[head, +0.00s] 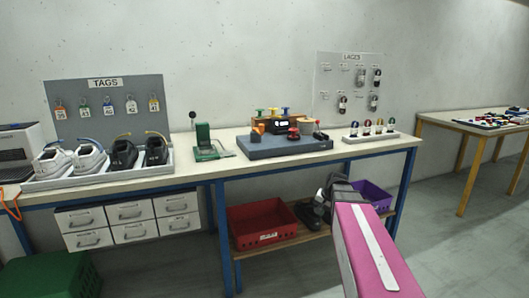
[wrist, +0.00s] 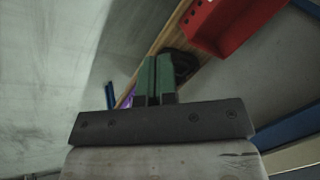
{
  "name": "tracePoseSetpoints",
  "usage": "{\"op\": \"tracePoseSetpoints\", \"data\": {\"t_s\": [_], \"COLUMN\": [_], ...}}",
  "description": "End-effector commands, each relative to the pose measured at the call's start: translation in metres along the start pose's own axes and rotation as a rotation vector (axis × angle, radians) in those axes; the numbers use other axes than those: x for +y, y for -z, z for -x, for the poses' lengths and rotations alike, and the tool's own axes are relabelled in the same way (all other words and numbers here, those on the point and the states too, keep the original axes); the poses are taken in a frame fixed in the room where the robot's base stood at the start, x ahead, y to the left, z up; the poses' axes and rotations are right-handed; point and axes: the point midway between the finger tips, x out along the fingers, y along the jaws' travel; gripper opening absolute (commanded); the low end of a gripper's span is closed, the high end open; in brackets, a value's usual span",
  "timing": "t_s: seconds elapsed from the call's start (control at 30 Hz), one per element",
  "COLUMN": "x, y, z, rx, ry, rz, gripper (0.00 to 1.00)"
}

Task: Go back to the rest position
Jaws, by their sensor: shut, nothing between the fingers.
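My gripper (wrist: 153,62) shows in the wrist view with its two green fingers together and nothing between them. It points toward the lower shelf (wrist: 165,38) of the workbench. In the head view my pink arm reaches in from the lower right, and its dark wrist end is in front of the bench's right part. The fingertips are not clear in that view. A dark object (wrist: 186,66) lies beyond the fingers in the wrist view; what it is I cannot tell.
The workbench (head: 350,152) holds a shoe tray (head: 100,180), a blue-grey mat (head: 262,149) and a row of small coloured items. Below are a red bin (head: 262,226) and a purple bin (head: 374,194). A side table (head: 440,118) stands at right. Floor between the tables is clear.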

Motion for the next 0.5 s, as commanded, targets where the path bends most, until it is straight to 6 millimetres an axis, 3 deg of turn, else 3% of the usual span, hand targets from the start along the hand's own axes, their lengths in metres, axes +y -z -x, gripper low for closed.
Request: {"op": "tracePoseSetpoints", "data": {"t_s": [0.03,0.2,0.4,0.5], "x": [0.006,0.026,0.046,0.052], "y": [-0.03,-0.104,-0.165,-0.179], "z": [-0.014,-0.05,-0.073,-0.078], "rx": [-0.025,-0.1,-0.171,-0.19], "ry": [-0.034,-0.147,-0.242,-0.266], "rz": [0.047,0.218,0.378,0.422], "gripper": [0.0,0.0,0.0,0.0]}}
